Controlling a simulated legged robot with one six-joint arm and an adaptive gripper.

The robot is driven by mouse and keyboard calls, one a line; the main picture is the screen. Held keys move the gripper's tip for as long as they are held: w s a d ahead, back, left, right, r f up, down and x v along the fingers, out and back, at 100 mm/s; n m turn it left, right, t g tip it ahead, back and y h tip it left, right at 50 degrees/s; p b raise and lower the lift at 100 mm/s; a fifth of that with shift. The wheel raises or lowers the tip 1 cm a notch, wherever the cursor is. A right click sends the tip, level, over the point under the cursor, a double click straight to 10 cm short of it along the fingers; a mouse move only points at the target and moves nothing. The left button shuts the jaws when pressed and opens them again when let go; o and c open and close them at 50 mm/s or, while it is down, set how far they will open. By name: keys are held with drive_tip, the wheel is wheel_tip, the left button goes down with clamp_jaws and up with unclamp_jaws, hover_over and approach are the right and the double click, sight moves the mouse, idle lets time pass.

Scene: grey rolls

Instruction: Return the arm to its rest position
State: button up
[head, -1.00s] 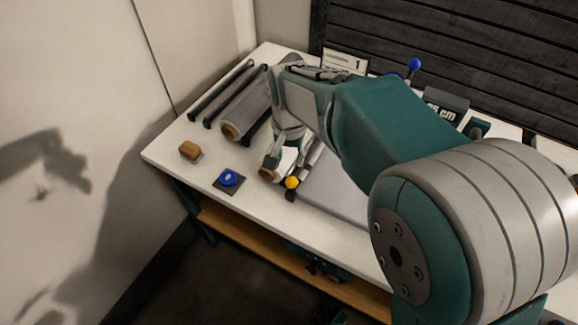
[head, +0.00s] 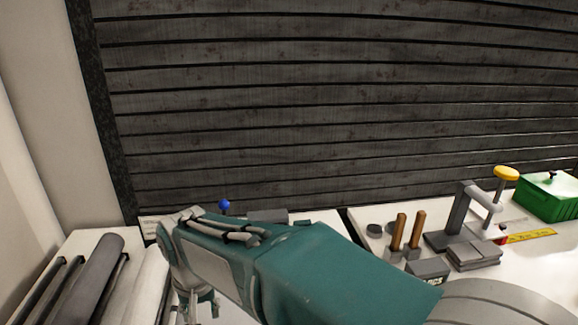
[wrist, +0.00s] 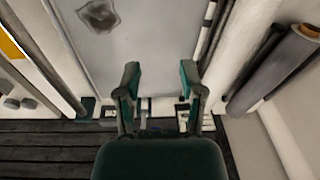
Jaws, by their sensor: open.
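My gripper (wrist: 162,82) shows in the wrist view with its two dark green fingers apart and nothing between them. It is above a grey sheet (wrist: 140,40) that bears a dark smudged patch (wrist: 98,15). In the head view my teal arm reaches from the lower right toward the left, above the white table (head: 75,243). The gripper end is mostly hidden at the bottom of the head view.
Grey rolls (head: 92,275) lie on a rack at the left; one shows in the wrist view (wrist: 270,72). A blue knob (head: 224,204) stands behind my arm. At right are wooden-handled tools (head: 417,230), a press (head: 462,215) and a green box (head: 545,195). A dark slatted wall stands behind.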

drive_tip(key=d+r+m+t, duration=0.1)
drive_tip(key=d+r, duration=0.2)
drive_tip(key=d, duration=0.7)
drive_tip(key=d+r+m+t, duration=0.1)
drive_tip(key=d+r, duration=0.2)
drive_tip(key=d, duration=0.7)
drive_tip(key=s+d+t, duration=0.1)
drive_tip(key=s+d, duration=0.3)
drive_tip(key=d, duration=0.3)
drive_tip(key=s+d+f+m+t, duration=0.1)
drive_tip(key=s+d, duration=0.4)
drive_tip(key=d, duration=0.2)
drive_tip(key=shift+s+f+m+t+h, duration=0.2)
drive_tip(key=shift+m+t+h, duration=0.1)
drive_tip(key=shift+t+h, duration=0.1)
drive_tip(key=shift+a, duration=0.1)
